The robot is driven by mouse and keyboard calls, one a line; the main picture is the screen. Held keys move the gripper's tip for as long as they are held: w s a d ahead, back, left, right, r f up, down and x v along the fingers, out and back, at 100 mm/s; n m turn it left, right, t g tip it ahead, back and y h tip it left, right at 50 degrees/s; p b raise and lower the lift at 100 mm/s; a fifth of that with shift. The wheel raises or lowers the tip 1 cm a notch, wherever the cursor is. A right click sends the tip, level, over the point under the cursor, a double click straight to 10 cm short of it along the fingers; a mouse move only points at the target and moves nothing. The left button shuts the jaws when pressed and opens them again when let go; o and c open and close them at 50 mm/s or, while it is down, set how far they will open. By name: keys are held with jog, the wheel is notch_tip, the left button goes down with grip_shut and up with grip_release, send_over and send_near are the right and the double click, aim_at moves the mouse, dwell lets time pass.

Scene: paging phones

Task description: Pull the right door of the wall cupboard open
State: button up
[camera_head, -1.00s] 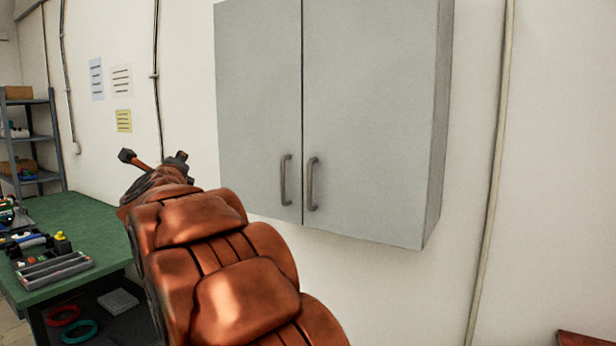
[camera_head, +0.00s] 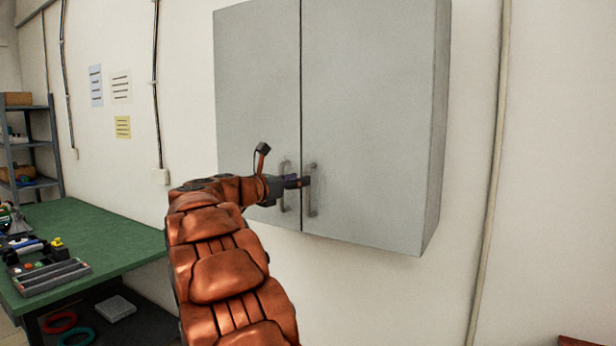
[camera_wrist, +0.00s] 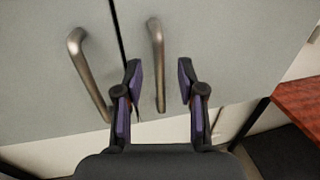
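The grey wall cupboard (camera_head: 262,70) has two doors, both shut, with a dark seam between them. The right door (camera_head: 368,110) has a vertical bar handle (camera_head: 312,195) near its lower left corner; the left door's handle (camera_head: 285,190) is just left of the seam. My gripper (camera_head: 300,182) is at the right handle in the head view. In the wrist view my gripper (camera_wrist: 160,82) is open, and the right door's handle (camera_wrist: 158,60) runs between its two fingers, nearer the left one. The left handle (camera_wrist: 88,75) lies outside the fingers. I cannot tell whether a finger touches the right handle.
A green workbench (camera_head: 110,230) with trays and parts stands at the left, with a shelf rack (camera_head: 35,150) behind it. A conduit (camera_head: 492,170) runs down the wall right of the cupboard. A reddish tabletop (camera_wrist: 300,98) shows at the right in the wrist view.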

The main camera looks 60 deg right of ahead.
jog(key=shift+s+d+p, duration=0.15)
jog(key=shift+d+p, duration=0.2)
jog(key=shift+d, duration=0.85)
jog(key=shift+s+d+p, duration=0.15)
jog(key=shift+d+p, duration=0.2)
jog(key=shift+d, duration=0.85)
grip_shut()
